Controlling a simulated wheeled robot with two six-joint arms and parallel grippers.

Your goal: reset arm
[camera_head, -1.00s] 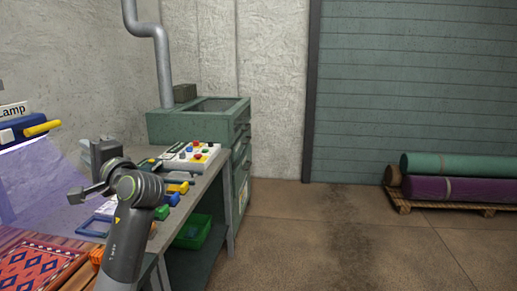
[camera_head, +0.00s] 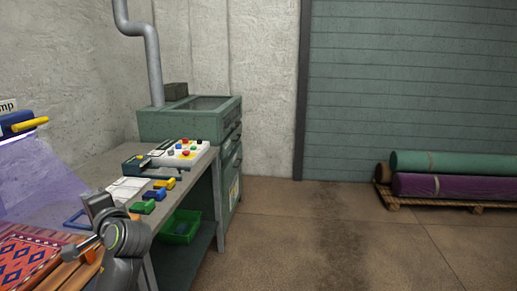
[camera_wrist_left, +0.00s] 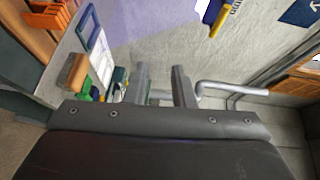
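My left arm enters the head view at the lower left, over the front of the workbench (camera_head: 187,177). Its gripper (camera_head: 88,225) is at the end of the arm, partly hidden by the wrist, beside a red patterned rug (camera_head: 35,262). In the left wrist view the two fingers of my left gripper (camera_wrist_left: 161,85) stand apart with nothing between them. My right gripper is in neither view.
The bench holds a control box (camera_head: 186,150) with coloured buttons and several green and yellow pieces (camera_head: 154,194). A green bin (camera_head: 181,227) sits on the shelf below. Rolled rugs (camera_head: 450,172) lie on a pallet at right. The floor between is clear.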

